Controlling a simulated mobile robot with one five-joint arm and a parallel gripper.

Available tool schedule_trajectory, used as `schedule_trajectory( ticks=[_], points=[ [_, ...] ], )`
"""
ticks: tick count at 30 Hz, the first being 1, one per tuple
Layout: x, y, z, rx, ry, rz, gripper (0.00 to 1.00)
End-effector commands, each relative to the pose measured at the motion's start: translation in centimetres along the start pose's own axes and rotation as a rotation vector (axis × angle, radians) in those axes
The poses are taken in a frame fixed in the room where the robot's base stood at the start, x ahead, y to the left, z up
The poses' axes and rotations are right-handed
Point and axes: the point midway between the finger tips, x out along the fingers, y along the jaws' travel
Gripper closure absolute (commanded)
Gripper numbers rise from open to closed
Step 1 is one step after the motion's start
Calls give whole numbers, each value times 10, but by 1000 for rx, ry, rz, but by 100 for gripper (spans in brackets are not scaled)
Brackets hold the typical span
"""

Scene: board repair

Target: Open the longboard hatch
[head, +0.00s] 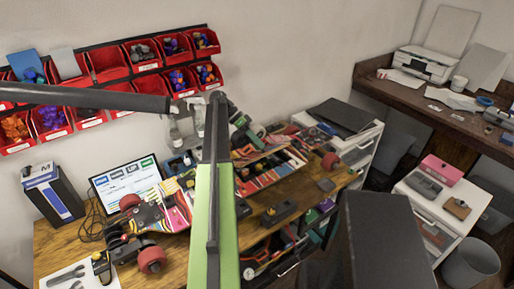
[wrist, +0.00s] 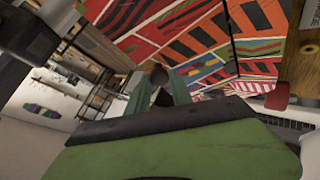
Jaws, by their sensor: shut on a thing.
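The longboard (head: 285,163) lies at the right part of the workbench, with red, green and orange stripes and a red wheel at its right end. Its striped surface fills the upper wrist view (wrist: 185,30), where a thin dark seam runs down right of the middle. My gripper (head: 243,128) is at the far left end of the longboard, partly hidden behind my arm. In the wrist view my gripper's green fingers (wrist: 160,82) are close together against the striped surface, shut on what appears to be the hatch. The hatch's full outline and its angle are hard to tell.
A second patterned board (head: 165,215) with red wheels lies left on the workbench (head: 75,240), near a monitor (head: 125,180). Red bins (head: 110,68) line the wall. A white drawer cabinet (head: 345,130) stands behind the longboard. A small dark block (head: 280,212) sits at the front edge.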

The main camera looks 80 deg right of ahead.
Motion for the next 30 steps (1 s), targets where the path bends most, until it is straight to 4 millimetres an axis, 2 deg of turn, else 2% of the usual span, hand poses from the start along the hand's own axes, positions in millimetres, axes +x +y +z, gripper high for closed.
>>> schedule_trajectory(
  ticks=[16,17,21,30],
  points=[
    [2,-2,-7,-7,-5,30,100],
    [3,-2,-8,-7,-5,30,72],
    [3,-2,-9,-5,-4,31,54],
    [4,-1,-10,-3,-3,32,52]
  ],
)
